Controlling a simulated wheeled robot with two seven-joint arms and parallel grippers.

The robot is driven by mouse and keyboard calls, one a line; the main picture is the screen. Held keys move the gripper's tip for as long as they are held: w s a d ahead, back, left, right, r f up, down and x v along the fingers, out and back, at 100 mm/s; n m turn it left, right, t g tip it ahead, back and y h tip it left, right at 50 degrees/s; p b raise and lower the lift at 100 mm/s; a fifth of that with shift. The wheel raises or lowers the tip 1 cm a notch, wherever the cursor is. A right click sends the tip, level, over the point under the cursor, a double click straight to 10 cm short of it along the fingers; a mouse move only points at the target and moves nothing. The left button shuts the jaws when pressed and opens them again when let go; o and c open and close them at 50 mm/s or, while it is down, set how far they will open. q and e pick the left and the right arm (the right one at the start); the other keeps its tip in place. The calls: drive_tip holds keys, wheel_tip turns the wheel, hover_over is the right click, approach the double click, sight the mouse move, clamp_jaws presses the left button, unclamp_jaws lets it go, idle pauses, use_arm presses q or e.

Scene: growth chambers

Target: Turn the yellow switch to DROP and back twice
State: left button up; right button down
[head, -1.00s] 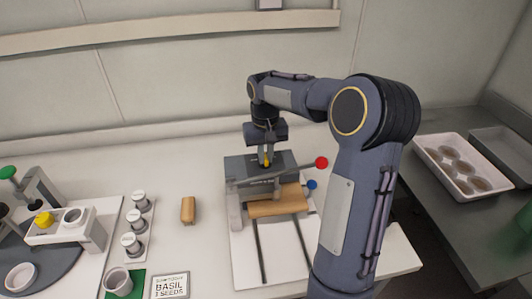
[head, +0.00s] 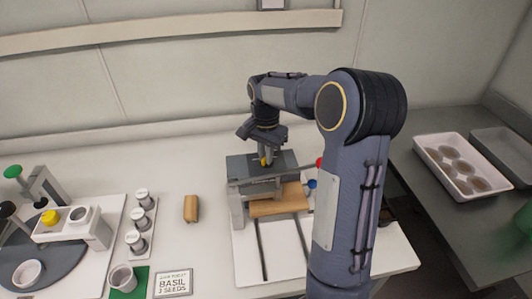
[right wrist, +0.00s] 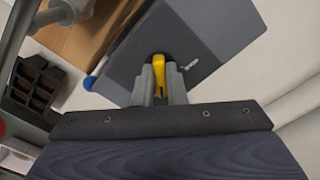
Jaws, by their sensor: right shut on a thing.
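The yellow switch (head: 265,161) sits on top of the grey machine (head: 240,168) in the middle of the counter. My right gripper (head: 267,155) points down at it and is shut on it. In the right wrist view the yellow switch (right wrist: 158,68) shows between the two grey fingertips (right wrist: 158,82), with the machine's dark top plate (right wrist: 185,50) behind. White lettering stands beside the switch, too small to read. The gripper's wrist is twisted relative to the machine. My left gripper is not in view.
A lever with a red knob (head: 320,163) and a blue knob (head: 312,184) are at the machine's right. A wooden block (head: 278,206) lies at its front. At left are a tan block (head: 191,208), several lidded jars (head: 142,199) and a seed card (head: 173,282). A tray (head: 437,143) stands at right.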

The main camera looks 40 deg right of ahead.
drive_tip(key=shift+r+m, duration=0.1)
drive_tip(key=shift+m, duration=0.3)
drive_tip(key=c, duration=1.5)
unclamp_jaws()
wheel_tip(320, 180, up, 8)
drive_tip(key=shift+f, duration=0.15)
